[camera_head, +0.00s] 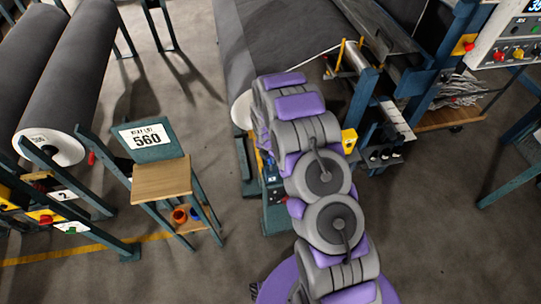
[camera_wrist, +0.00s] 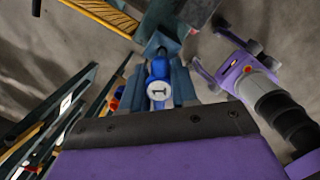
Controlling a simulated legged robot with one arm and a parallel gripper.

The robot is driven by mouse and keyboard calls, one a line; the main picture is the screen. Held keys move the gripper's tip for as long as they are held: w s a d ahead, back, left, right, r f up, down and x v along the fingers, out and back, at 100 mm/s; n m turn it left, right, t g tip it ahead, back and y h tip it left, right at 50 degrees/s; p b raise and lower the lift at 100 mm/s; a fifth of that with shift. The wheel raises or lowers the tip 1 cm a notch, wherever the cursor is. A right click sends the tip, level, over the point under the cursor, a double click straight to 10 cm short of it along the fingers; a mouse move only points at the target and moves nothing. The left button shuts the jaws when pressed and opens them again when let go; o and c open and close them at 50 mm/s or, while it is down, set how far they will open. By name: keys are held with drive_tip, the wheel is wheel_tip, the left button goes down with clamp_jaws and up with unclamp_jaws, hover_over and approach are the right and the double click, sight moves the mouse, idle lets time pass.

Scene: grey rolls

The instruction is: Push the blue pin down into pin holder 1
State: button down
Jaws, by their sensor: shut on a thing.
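In the wrist view the blue pin (camera_wrist: 160,67) shows at the centre, just past the dark front edge of my gripper's purple body. A white round label marked 1 (camera_wrist: 158,91) sits right in front of it, with blue around it. Blue-grey pieces flank the pin on both sides, and my gripper (camera_wrist: 158,79) is shut on it. A teal metal part lies just beyond; I cannot tell how deep the pin sits or where pin holder 1 begins. In the head view my arm hides the gripper and the pin.
A wooden-topped stand (camera_head: 161,181) with a sign reading 560 (camera_head: 147,139) is left of my arm. Large grey rolls (camera_head: 62,75) lie at the far left. A machine frame and a control panel (camera_head: 515,45) are at the right. Floor is clear at the lower right.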

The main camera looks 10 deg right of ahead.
drive_tip(key=shift+f, duration=1.25)
drive_tip(key=shift+f, duration=1.05)
drive_tip(key=shift+f, duration=0.95)
drive_tip(key=c, duration=0.8)
unclamp_jaws()
drive_tip(key=shift+r, duration=0.1)
drive_tip(key=r, duration=0.5)
drive_tip(key=a+r, duration=0.1)
drive_tip(key=r, duration=0.4)
drive_tip(key=s+r, duration=0.1)
drive_tip(key=r, duration=0.4)
drive_tip(key=shift+a+r, duration=0.15)
drive_tip(key=shift+a, duration=0.05)
drive_tip(key=shift+s+r, duration=0.2)
drive_tip(key=shift+r, duration=0.65)
